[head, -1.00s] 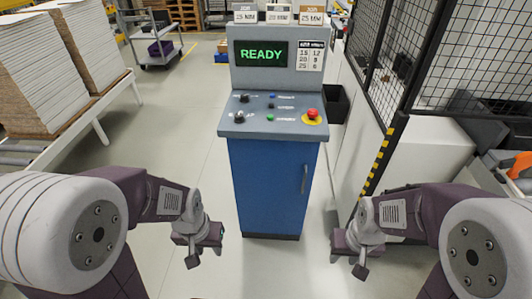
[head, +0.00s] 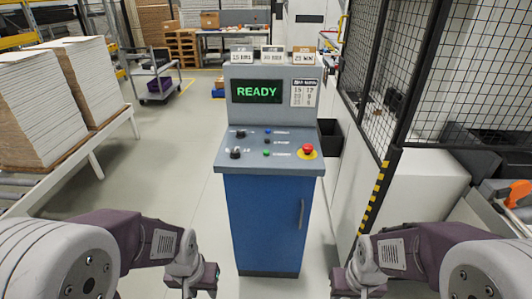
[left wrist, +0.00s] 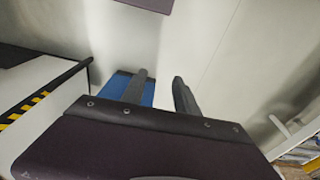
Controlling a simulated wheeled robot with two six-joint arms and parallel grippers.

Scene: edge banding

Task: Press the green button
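The green button (head: 266,154) is small and sits on the sloped panel of the blue-and-grey console (head: 262,215), left of a red mushroom button (head: 307,150) on a yellow base. The screen (head: 257,92) reads READY. My left gripper (head: 203,282) is low in the head view, left of the console and well below the button. In the left wrist view its two fingers (left wrist: 160,94) stand apart with nothing between them, and a blue surface shows beyond. My right gripper (head: 352,284) is low, right of the console; its finger gap cannot be made out.
A mesh fence (head: 430,80) and a white cabinet (head: 428,185) stand at right. Stacked boards (head: 80,90) lie on a bench at left. The floor before the console is clear.

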